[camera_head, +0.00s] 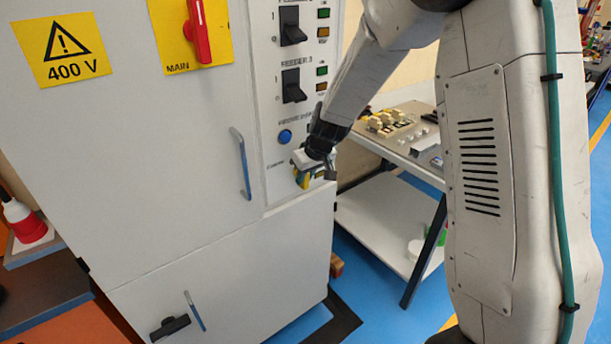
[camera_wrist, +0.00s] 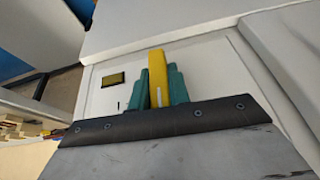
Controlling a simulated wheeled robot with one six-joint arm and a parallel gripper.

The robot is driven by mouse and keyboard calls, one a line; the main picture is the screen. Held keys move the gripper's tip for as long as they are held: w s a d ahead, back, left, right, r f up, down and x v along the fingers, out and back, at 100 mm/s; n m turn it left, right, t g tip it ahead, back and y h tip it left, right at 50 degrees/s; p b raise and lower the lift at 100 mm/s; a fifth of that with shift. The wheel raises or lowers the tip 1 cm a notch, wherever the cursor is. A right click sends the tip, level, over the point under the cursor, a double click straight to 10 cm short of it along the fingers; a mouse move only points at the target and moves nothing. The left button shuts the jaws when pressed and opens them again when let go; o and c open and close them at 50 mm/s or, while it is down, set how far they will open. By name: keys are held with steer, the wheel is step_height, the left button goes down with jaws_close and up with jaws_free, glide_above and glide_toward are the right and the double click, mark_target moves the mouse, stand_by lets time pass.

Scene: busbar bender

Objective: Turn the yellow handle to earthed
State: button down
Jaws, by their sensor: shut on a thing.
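The yellow handle (camera_wrist: 157,79) shows in the wrist view as an upright yellow bar in front of the white cabinet panel. My gripper (camera_wrist: 159,92) has its green fingers on both sides of the handle and is shut on it. In the head view my gripper (camera_head: 314,174) is at the lower right of the cabinet's control strip, and a bit of yellow (camera_head: 301,180) shows at its fingers. The handle's base and most of its markings are hidden behind my gripper.
The white cabinet (camera_head: 150,130) carries a red main switch (camera_head: 199,32), black feeder switches (camera_head: 292,86) and a blue button (camera_head: 285,136). A side table (camera_head: 400,130) with parts stands close to the right of my gripper. Blue floor is open below.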

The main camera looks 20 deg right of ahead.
steer(key=g+y, duration=0.1)
steer(key=y, duration=0.3)
steer(key=shift+d+m, duration=0.1)
steer(key=shift+m, duration=0.3)
steer(key=m+g+y, duration=0.1)
steer(key=y, duration=0.3)
steer(key=shift+w, duration=0.1)
steer(key=m+y, duration=0.1)
steer(key=y, duration=0.3)
steer(key=shift+g, duration=0.3)
steer(key=shift+m+y, duration=0.7)
steer(key=shift+y, duration=1.2)
steer(key=c, duration=1.3)
jaws_free()
steer(key=d, duration=0.7)
steer(key=shift+s+d, duration=0.35)
